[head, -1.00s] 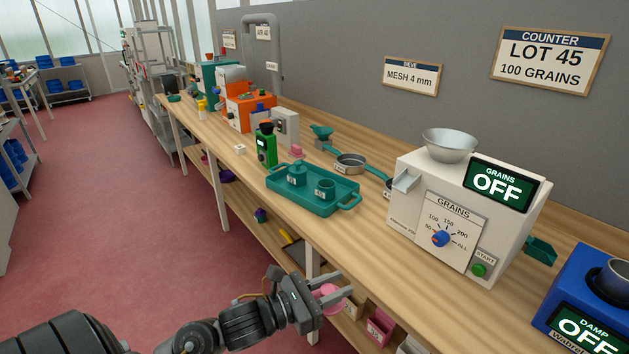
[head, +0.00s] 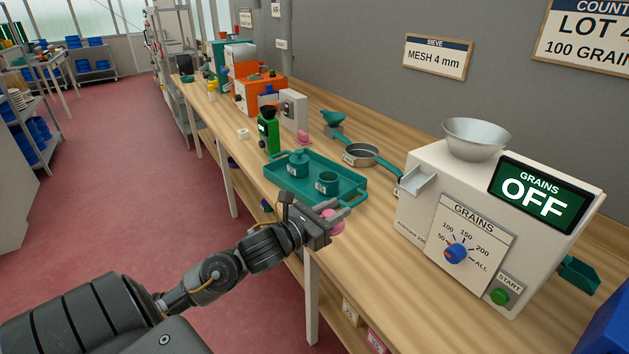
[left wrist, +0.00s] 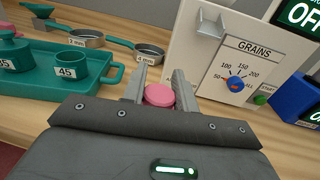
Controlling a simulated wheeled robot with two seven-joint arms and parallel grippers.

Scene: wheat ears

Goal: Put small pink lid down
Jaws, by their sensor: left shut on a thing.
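The small pink lid (left wrist: 159,95) is between the two fingers of my left gripper (left wrist: 158,90) in the left wrist view. In the head view my left gripper (head: 338,214) is shut on the lid (head: 332,224), at the front edge of the wooden bench (head: 375,290), just in front of the green tray. The fingers hide part of the lid. I cannot tell how high the lid is above the bench. My right gripper is not in view.
The green tray (head: 352,203) holds a lidded green pot (head: 299,168) and an open green cup (head: 327,183). The white grain counter (head: 425,215) stands to the right. Bare bench top lies between tray and counter. A sieve (head: 361,154) lies behind.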

